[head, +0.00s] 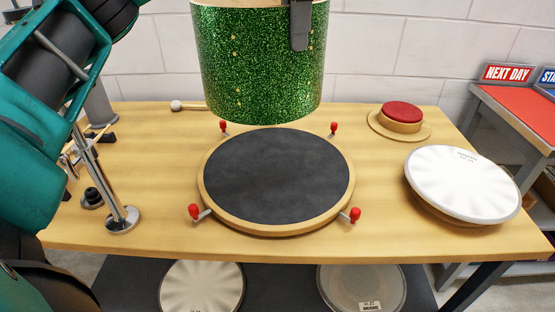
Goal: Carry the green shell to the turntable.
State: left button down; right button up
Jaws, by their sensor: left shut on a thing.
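The green shell (255,75) is a glittery green drum cylinder with a pale wooden top rim, at the top centre of the head view. It hangs upright above the bench, over the back part of the turntable. My left gripper (299,27) is shut on the shell's near wall at the rim; one dark finger shows on the outside, and the rest is cut off by the frame. The turntable (278,178) is a round black-topped disc with a wooden edge and red-tipped pegs around it. Its top is bare. My right gripper is out of view.
The wooden bench (385,235) has a white drumhead (462,182) at right and a red-topped round pad (401,113) behind it. A mallet (180,105) lies at the back. A metal stand (121,217) rises at left. More drumheads (201,287) lie on the lower shelf.

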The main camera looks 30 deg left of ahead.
pick_arm(q)
notch_tip(320, 180, down, 20)
jog(key=w+d+n+b, duration=0.1)
jog(key=w+d, duration=0.1)
jog(key=shift+w+d+r, duration=0.2)
jog(key=shift+w+d, duration=0.05)
jog(key=shift+d, duration=0.1)
jog(key=shift+f, duration=0.15)
jog(key=c, duration=1.6)
grip_release()
jog(key=shift+f, duration=0.15)
jog(key=o, duration=0.4)
notch_tip(320, 180, up, 12)
jog(key=shift+d+r, duration=0.1)
jog(key=shift+r, duration=0.15)
